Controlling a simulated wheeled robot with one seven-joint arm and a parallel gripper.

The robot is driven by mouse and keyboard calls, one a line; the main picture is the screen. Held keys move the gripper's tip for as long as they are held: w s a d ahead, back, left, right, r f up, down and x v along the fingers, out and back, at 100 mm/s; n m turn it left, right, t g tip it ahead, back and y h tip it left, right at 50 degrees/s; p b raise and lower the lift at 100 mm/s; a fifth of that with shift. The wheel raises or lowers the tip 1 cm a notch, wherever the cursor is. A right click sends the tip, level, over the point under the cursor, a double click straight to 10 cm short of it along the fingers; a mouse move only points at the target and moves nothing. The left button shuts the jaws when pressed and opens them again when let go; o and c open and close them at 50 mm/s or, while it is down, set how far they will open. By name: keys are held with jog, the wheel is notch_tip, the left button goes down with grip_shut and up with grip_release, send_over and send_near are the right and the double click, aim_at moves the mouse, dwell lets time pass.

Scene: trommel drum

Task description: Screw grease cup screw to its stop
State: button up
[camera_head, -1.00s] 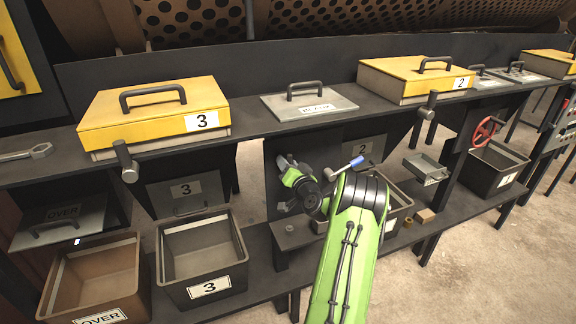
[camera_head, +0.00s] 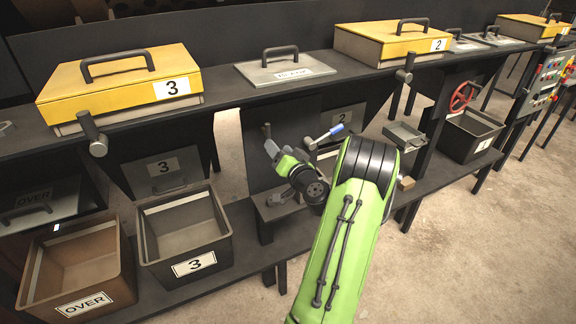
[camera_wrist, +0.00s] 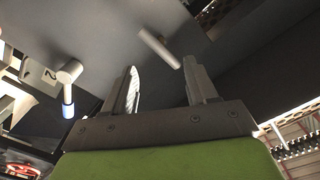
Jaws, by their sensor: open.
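My gripper (camera_head: 272,150) is open in front of the dark panel below the middle hatch. In the wrist view its two fingers (camera_wrist: 162,72) stand apart with nothing between them. A short grey rod (camera_wrist: 159,48) shows just beyond the fingertips, apart from them. It may be the bar of the grease cup screw, but I cannot tell for sure. In the head view a small grey piece (camera_head: 267,130) shows above the fingers. The screw's threads and seat cannot be made out.
A lever with a blue grip (camera_head: 325,136) is right of my gripper; its blue end also shows in the wrist view (camera_wrist: 67,103). A shelf (camera_head: 300,82) with yellow hatches (camera_head: 120,85) runs above. Bin 3 (camera_head: 185,235) and the OVER bin (camera_head: 75,270) stand lower left.

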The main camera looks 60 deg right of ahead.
jog(key=b+v, duration=0.1)
jog(key=v, duration=0.5)
dwell(0.3)
